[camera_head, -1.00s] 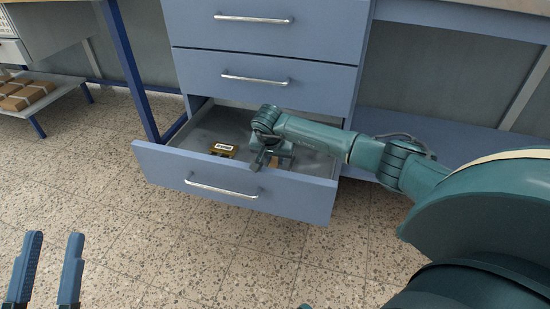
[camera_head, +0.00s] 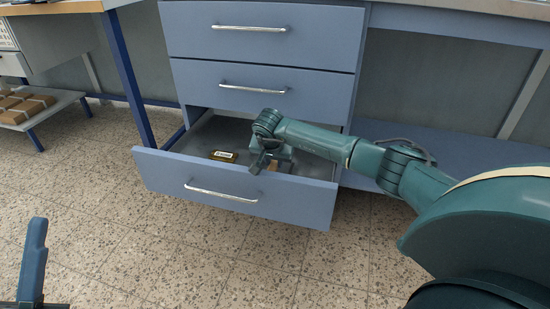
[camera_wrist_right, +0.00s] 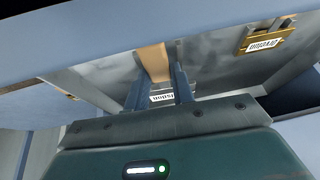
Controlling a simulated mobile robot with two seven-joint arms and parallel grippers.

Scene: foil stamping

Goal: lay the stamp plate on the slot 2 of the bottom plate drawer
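The bottom plate drawer (camera_head: 160,166) is pulled open. A small dark and gold plate with a white label (camera_head: 224,156) lies on its floor at the left; it also shows at the upper right of the right wrist view (camera_wrist_right: 262,38). My right gripper (camera_head: 258,161) points down into the drawer, right of that plate. In the right wrist view a tan piece (camera_wrist_right: 154,62) and a white label (camera_wrist_right: 162,97) show between my right fingers (camera_wrist_right: 160,85); whether they grip it is unclear. One finger of my left gripper (camera_head: 32,262) shows at the lower left.
Two closed drawers (camera_head: 262,87) stand above the open one. The drawer front with its metal handle (camera_head: 220,193) stands close below my right gripper. A low shelf (camera_head: 40,115) with brown packages is at the far left. The speckled floor (camera_head: 130,240) in front is clear.

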